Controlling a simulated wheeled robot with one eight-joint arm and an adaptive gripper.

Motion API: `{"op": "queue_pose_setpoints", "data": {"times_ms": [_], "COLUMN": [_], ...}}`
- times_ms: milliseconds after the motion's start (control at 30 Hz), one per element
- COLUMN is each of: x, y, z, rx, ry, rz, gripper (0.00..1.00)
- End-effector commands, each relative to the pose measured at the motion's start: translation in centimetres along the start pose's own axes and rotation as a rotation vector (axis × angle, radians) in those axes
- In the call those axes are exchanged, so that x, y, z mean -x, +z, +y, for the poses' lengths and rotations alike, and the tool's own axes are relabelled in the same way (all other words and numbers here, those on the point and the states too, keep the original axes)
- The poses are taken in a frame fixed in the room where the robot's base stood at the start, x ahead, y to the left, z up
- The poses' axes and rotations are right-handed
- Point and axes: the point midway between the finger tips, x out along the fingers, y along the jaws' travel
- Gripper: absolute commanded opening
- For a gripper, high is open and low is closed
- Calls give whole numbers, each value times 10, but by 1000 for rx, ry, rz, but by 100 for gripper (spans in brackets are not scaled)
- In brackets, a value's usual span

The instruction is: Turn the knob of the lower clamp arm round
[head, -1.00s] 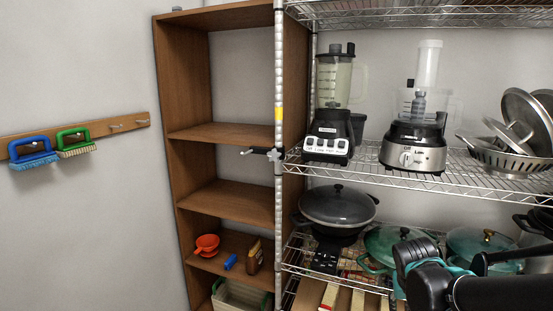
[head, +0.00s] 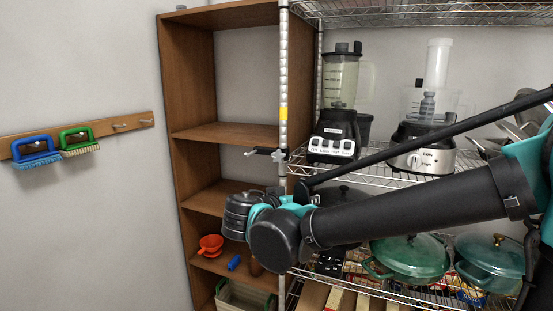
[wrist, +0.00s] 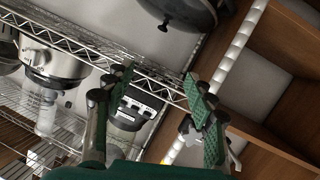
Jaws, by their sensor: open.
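One clamp arm (head: 264,152) shows in the head view, on the rack's front left post just above the middle shelf level. Its pale star-shaped knob (head: 280,157) faces out beside the post; a second clamp arm is not visible. In the wrist view, a pale, knob-like part (wrist: 186,127) shows beside the post, partly hidden by the right finger. My gripper (wrist: 158,91) is open, with green pads apart and nothing between them. In the head view, my arm reaches across to below the clamp, and my fingers cannot be made out.
The rack post (head: 283,95) carries a yellow band. A blender (head: 335,125) and food processor (head: 425,145) stand on the middle wire shelf. Green pots (head: 410,257) sit below. A wooden bookcase (head: 190,90) stands at left; open room lies before the left wall.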

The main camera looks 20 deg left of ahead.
Motion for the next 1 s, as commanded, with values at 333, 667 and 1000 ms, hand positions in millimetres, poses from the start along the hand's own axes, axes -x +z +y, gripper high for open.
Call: {"op": "queue_pose_setpoints", "data": {"times_ms": [333, 667, 1000], "x": [125, 117, 53], "y": [-64, -77, -97], "z": [-67, -73, -81], "rx": [-203, -231, -229], "ry": [-140, -152, -151], "rz": [269, 294, 293], "gripper": [55, 55, 55]}}
